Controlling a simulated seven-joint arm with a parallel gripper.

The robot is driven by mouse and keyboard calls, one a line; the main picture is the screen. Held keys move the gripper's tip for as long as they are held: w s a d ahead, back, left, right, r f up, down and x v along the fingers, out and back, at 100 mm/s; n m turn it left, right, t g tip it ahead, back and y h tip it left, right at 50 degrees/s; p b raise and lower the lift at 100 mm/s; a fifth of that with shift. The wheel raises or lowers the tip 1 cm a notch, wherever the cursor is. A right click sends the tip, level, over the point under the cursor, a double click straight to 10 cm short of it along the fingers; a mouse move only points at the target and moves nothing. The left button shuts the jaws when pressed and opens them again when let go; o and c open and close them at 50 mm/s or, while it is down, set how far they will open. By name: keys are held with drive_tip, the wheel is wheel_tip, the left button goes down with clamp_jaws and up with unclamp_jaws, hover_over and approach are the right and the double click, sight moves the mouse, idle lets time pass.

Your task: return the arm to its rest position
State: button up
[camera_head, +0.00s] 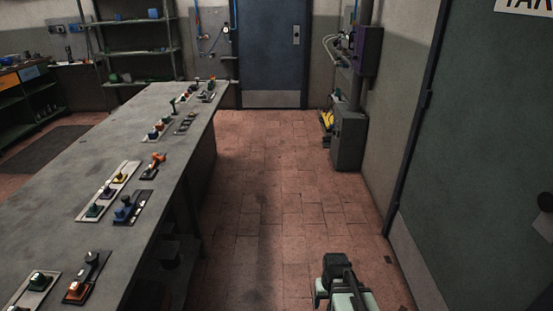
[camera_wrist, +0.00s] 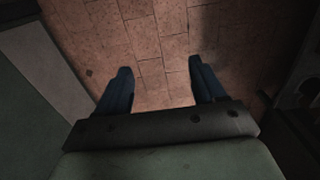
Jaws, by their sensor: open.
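In the wrist view, my gripper (camera_wrist: 160,80) is open, with its two dark blue fingers spread apart. Nothing is between the fingers; only the red tiled floor (camera_wrist: 155,40) shows beyond them. In the head view, part of my arm shows at the bottom, right of centre, above the floor and clear of the bench. The fingers cannot be made out in that view.
A long grey bench (camera_head: 60,185) with several coloured controls on plates runs along the left. A green door (camera_head: 480,130) stands at the right and a blue door (camera_head: 271,50) at the back. A grey cabinet (camera_head: 347,140) stands by the right wall. The floor between is clear.

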drive_tip(key=s+f+g, duration=0.3)
drive_tip(key=s+f, duration=0.7)
drive_tip(key=s, duration=0.4)
drive_tip(key=s+f+g, duration=0.3)
drive_tip(key=s+f, duration=0.6)
drive_tip(key=s, duration=0.6)
drive_tip(key=shift+f+g, duration=0.4)
drive_tip(key=shift+a, duration=0.1)
